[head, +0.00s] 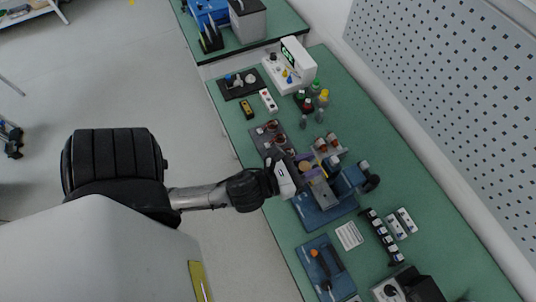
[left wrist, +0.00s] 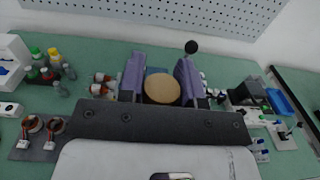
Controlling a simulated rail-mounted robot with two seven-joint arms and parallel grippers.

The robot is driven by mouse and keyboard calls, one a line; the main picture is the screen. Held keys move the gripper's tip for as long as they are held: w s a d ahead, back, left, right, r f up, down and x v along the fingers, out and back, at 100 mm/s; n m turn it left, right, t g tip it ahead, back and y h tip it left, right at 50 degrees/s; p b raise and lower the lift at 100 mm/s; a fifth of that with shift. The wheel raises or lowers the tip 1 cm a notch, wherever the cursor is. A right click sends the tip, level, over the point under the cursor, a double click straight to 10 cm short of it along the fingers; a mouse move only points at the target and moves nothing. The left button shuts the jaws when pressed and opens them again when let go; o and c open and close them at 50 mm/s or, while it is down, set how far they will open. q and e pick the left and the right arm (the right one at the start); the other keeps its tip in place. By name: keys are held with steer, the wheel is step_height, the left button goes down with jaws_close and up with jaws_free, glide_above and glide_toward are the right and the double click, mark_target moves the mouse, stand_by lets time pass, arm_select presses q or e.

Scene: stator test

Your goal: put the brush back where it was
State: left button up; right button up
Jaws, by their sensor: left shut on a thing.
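My left gripper (head: 308,167) is over the bench, above the left part of a blue fixture (head: 322,215). In the left wrist view its two purple fingers (left wrist: 160,82) are shut on a round tan piece (left wrist: 161,89), which looks like the wooden top of the brush. The tan piece also shows between the fingers in the head view (head: 305,167). The bristles are hidden, and I cannot tell whether the brush touches anything below. My right gripper is not in view.
A dark tray with copper-wound parts (head: 272,137) lies behind the gripper. Small bottles (head: 313,95) stand further back. A blue tray (head: 335,257) with an orange-handled screwdriver (head: 320,262) lies nearer. A row of dark holders (head: 382,235) is at right. Bench between bottles and pegboard is clear.

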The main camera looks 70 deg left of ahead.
arm_select(q)
steer(key=s+a+f+b, duration=0.3)
steer(key=s+f+b, duration=0.8)
steer(key=s+f, duration=0.45)
steer(key=shift+w+a+f+b, duration=0.55)
steer(key=shift+w+a+f, duration=0.65)
steer(key=shift+w+f, duration=0.7)
steer(key=shift+w+a+f+b, duration=0.5)
steer(key=shift+w+a+f, duration=0.9)
steer(key=shift+f, duration=0.8)
steer(key=shift+w+a+f+b, duration=0.55)
steer(key=shift+w+a+f, duration=0.5)
steer(key=shift+w+f, duration=0.95)
steer(key=shift+s+f, duration=0.1)
steer(key=shift+s, duration=0.05)
steer(key=shift+f, duration=0.2)
steer(key=o, duration=0.9)
steer(key=shift+o, duration=0.2)
